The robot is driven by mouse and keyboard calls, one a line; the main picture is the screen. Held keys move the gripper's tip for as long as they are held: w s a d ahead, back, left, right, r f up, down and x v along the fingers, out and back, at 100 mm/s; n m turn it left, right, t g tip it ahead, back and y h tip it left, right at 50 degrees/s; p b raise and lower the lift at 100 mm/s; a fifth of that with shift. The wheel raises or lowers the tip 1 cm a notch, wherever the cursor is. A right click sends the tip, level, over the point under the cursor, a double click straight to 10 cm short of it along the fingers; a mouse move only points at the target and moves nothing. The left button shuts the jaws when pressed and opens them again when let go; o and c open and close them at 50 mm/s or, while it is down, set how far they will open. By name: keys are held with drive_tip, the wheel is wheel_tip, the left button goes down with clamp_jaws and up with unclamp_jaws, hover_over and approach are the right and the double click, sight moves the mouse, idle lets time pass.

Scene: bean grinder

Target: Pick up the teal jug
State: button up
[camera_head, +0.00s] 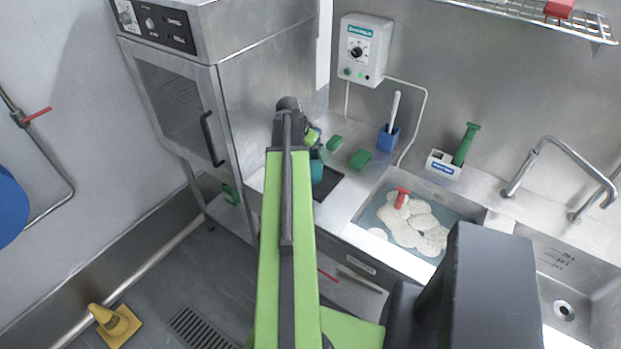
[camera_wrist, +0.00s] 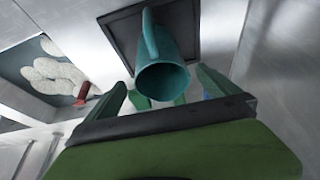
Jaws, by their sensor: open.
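The teal jug (camera_head: 316,170) stands on a dark square mat (camera_head: 329,184) on the steel counter, partly hidden by my arm in the head view. In the wrist view, the jug (camera_wrist: 164,78) shows its round open mouth toward the camera, with its handle (camera_wrist: 150,35) at the top. My gripper (camera_wrist: 163,97) is open, with a green finger on either side of the jug's mouth. I see no clear contact between fingers and jug. In the head view, my gripper (camera_head: 313,136) is just above the jug, mostly behind the arm.
Green blocks (camera_head: 360,159) lie on the counter behind the mat. A sink basin (camera_head: 378,205) with cloudy water, pale lumps and a red-handled item (camera_head: 402,198) is to the right. A steel cabinet (camera_head: 262,80) stands close on the left. A blue holder (camera_head: 388,138) stands by the wall.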

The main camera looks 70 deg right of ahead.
sight(312, 158)
drive_tip(key=shift+d+f, duration=0.15)
drive_tip(key=shift+f, duration=0.15)
drive_tip(key=b+x, duration=0.4)
drive_tip(key=x, duration=0.1)
drive_tip(key=shift+d+f+b, duration=0.15)
drive_tip(key=shift+b, duration=0.2)
drive_tip(key=c, duration=1.3)
